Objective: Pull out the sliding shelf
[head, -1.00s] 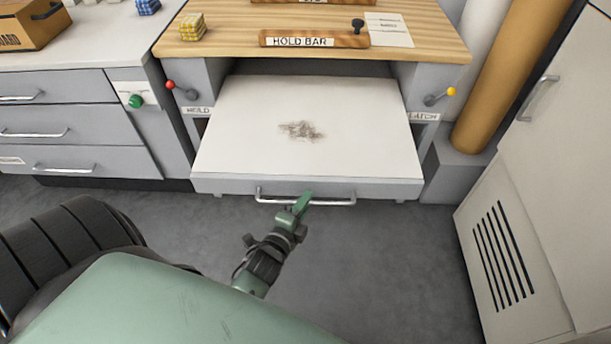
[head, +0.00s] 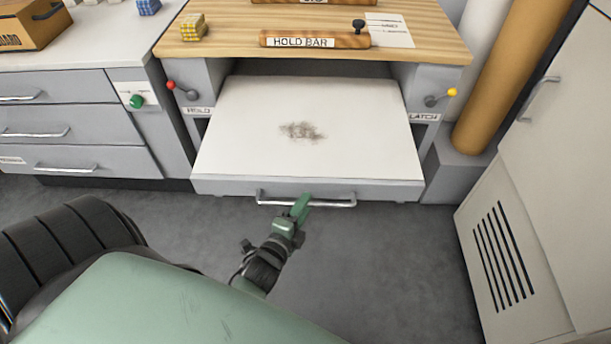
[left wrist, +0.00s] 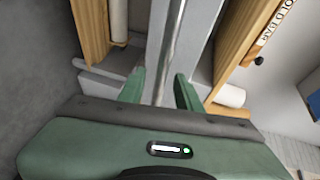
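The sliding shelf (head: 255,115) is a white board with a grey front, standing out from under the wooden worktop. A dark smudge lies on its top. Its metal bar handle (head: 335,203) runs along the front edge and also shows in the left wrist view (left wrist: 174,50). My left gripper (head: 301,203), green, is at the middle of the handle. In the left wrist view its two fingers (left wrist: 159,92) stand apart with the bar running between them and a gap on each side. Whether they touch the bar is hidden. My right gripper is not in view.
A red-knobbed lever (head: 171,86) by the HOLD label is left of the shelf; a yellow-knobbed lever (head: 451,92) by the LATCH label is right. Drawers (head: 60,125) stand left, a pale cabinet (head: 550,160) right. The grey floor (head: 390,270) before the shelf is clear.

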